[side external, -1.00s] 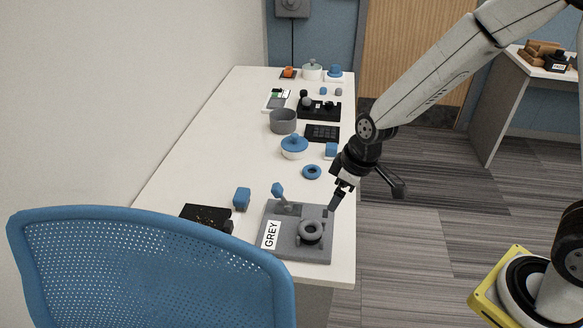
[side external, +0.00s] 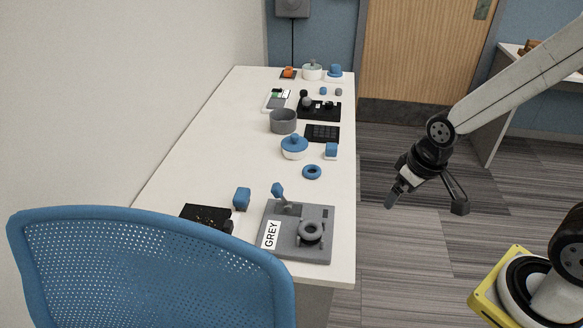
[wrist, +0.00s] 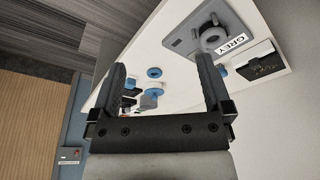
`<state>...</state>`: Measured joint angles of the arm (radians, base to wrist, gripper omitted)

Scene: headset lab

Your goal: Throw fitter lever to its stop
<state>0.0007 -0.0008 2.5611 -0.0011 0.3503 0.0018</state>
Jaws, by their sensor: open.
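The fitter is a grey plate (side external: 316,247) labelled GREY at the near end of the white table. A grey ring (side external: 310,232) sits on it, and a lever with a blue knob (side external: 277,189) stands up at its back left. In the wrist view the plate (wrist: 184,44) and its ring (wrist: 213,36) show at the top; I cannot make out the lever there. My gripper (side external: 391,201) is off the table's right edge, over the floor, to the right of the plate and apart from it. In the wrist view my gripper (wrist: 160,85) is open with nothing between its fingers.
The white table (side external: 190,140) holds a blue ring (side external: 312,171), a blue-lidded pot (side external: 294,147), a grey bowl (side external: 283,121), a blue block (side external: 242,198) and a black box (side external: 205,217). A blue chair (side external: 150,265) stands at the near left.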

